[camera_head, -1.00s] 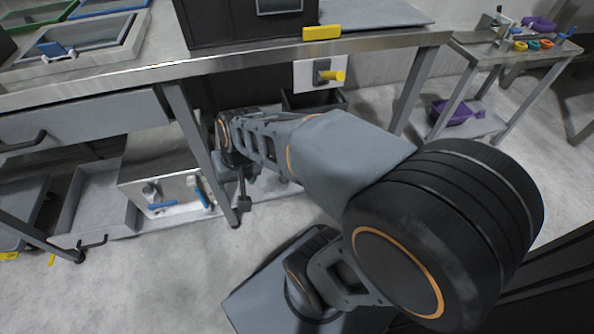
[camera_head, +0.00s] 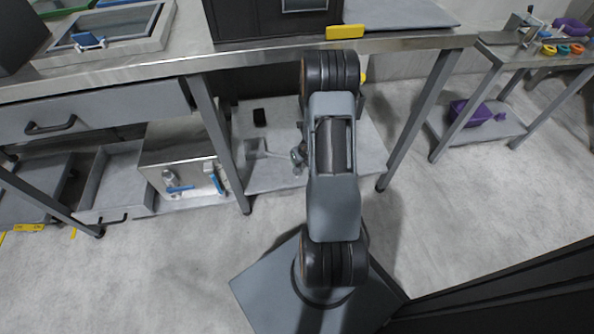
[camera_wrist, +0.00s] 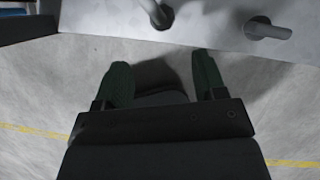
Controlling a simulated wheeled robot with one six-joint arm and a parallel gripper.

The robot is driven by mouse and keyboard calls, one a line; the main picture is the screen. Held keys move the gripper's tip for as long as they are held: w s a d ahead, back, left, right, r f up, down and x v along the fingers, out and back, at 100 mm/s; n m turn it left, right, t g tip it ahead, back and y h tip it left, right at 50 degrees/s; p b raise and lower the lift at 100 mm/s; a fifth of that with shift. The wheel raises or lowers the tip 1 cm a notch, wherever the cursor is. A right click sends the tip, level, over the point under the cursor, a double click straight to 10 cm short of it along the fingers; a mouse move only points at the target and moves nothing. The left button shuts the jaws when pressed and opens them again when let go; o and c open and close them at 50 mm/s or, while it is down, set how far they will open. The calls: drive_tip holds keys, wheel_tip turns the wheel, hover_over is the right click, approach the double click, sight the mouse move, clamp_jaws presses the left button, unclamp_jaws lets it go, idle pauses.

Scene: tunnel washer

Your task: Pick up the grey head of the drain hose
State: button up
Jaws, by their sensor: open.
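My gripper (camera_wrist: 162,62) is open in the wrist view, its two dark green fingers spread with nothing between them. Pale floor lies beneath it. In the head view my arm's forward links hide the gripper. I cannot clearly identify the drain hose or its grey head. A thin grey angled piece (camera_head: 262,151) lies on the low shelf left of my arm in the head view, but I cannot tell whether it is the hose head. In the wrist view, a grey pipe-like stub (camera_wrist: 156,14) stands on a pale panel (camera_wrist: 205,20) beyond the fingers.
A dark grey handle-like part (camera_wrist: 268,28) sits on the panel. The steel bench (camera_head: 120,72) overhangs the low shelf (camera_head: 283,178), with legs on both sides. A steel box with blue handles (camera_head: 185,160) stands left. A purple container (camera_head: 478,112) sits at right.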

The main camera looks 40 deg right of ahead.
sight(297, 170)
drive_tip(key=b+x, duration=0.3)
drive_tip(key=x, duration=0.8)
drive_tip(key=shift+w+d+f, duration=0.1)
drive_tip(key=shift+w+f, duration=0.1)
drive_tip(key=shift+f, duration=0.1)
drive_tip(key=shift+c, duration=0.5)
drive_tip(key=c, duration=1)
drive_tip(key=shift+o, duration=0.2)
drive_tip(key=shift+r, duration=0.1)
